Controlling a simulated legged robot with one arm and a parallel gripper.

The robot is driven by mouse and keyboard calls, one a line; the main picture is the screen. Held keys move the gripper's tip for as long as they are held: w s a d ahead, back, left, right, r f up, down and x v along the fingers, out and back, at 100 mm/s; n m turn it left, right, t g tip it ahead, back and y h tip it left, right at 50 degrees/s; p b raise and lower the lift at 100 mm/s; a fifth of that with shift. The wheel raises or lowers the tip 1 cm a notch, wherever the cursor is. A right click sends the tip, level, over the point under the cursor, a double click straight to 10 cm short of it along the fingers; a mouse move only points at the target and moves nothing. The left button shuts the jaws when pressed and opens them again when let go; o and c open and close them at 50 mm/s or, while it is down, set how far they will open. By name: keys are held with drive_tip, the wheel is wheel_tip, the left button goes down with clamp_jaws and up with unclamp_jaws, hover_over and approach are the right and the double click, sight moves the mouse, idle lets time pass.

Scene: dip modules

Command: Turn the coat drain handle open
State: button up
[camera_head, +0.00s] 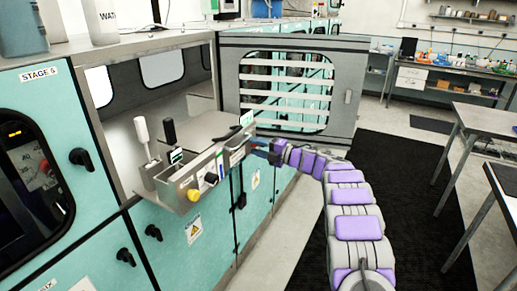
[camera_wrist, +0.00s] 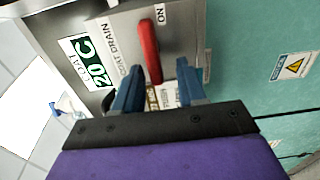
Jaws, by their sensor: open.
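The coat drain handle (camera_wrist: 149,50) is a red lever on a grey metal panel (camera_wrist: 187,22) in the wrist view. It lies lengthwise between the printed words "COAT DRAIN" and "ON". My gripper (camera_wrist: 160,72) is open, with one blue finger on each side of the handle's near end. I cannot tell whether either finger touches it. In the head view my gripper (camera_head: 263,151) is at the right end of the control box (camera_head: 181,190). The red handle cannot be made out there.
A grey cabinet door (camera_head: 347,75) stands open behind my arm. Tables (camera_head: 485,119) stand at the right, beyond a dark floor mat (camera_head: 400,165).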

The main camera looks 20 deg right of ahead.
drive_tip(key=p+v, duration=0.3)
drive_tip(key=v, duration=1.4)
drive_tip(key=shift+d, duration=0.2)
drive_tip(key=shift+f, duration=0.1)
